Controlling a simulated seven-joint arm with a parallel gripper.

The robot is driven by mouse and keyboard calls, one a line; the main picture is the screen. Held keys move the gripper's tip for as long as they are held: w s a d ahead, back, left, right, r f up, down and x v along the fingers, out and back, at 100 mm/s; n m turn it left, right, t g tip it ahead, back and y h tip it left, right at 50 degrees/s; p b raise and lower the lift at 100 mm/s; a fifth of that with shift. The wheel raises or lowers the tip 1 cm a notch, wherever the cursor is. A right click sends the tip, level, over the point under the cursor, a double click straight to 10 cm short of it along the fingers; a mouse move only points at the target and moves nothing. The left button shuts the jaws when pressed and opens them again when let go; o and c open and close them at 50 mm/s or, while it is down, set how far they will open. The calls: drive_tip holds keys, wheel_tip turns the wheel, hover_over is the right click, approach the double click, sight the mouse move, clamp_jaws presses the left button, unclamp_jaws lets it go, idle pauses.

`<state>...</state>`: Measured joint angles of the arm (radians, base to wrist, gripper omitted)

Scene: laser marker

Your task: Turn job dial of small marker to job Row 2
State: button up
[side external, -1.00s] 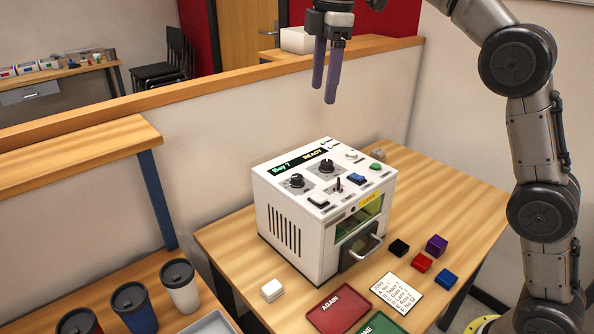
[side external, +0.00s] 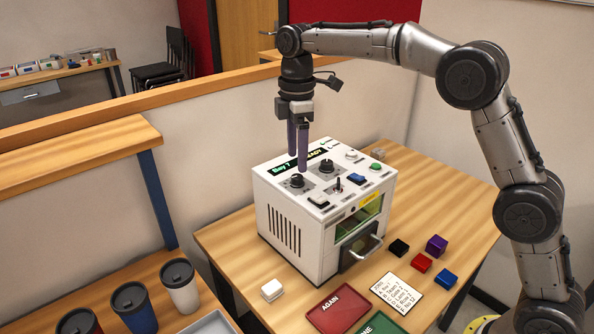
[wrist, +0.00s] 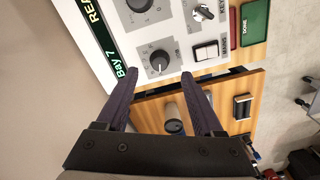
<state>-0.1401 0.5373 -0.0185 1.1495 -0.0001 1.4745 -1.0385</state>
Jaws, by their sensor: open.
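The small marker (side external: 290,222) is a white box on the wooden table, with a display reading "Bay 7" and "READY". Its top has two black dials: a nearer left dial (side external: 297,181) and a dial (side external: 327,167) behind and right of it. I cannot tell from the labels which is the job dial. My gripper (side external: 298,167) is open and empty, pointing down over the left dial. In the wrist view the left dial (wrist: 158,61) shows just past and between the fingertips, and the other dial (wrist: 139,4) is cut by the top edge. Contact cannot be told.
A key switch (side external: 338,187), a white rocker switch (side external: 318,200) and a blue button (side external: 356,179) stand close to the dials. A card with a printed job list (side external: 398,294), small coloured blocks (side external: 421,263) and a red tray (side external: 337,308) lie in front.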

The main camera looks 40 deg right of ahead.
sight(297, 176)
drive_tip(key=shift+f, duration=2.45)
clamp_jaws()
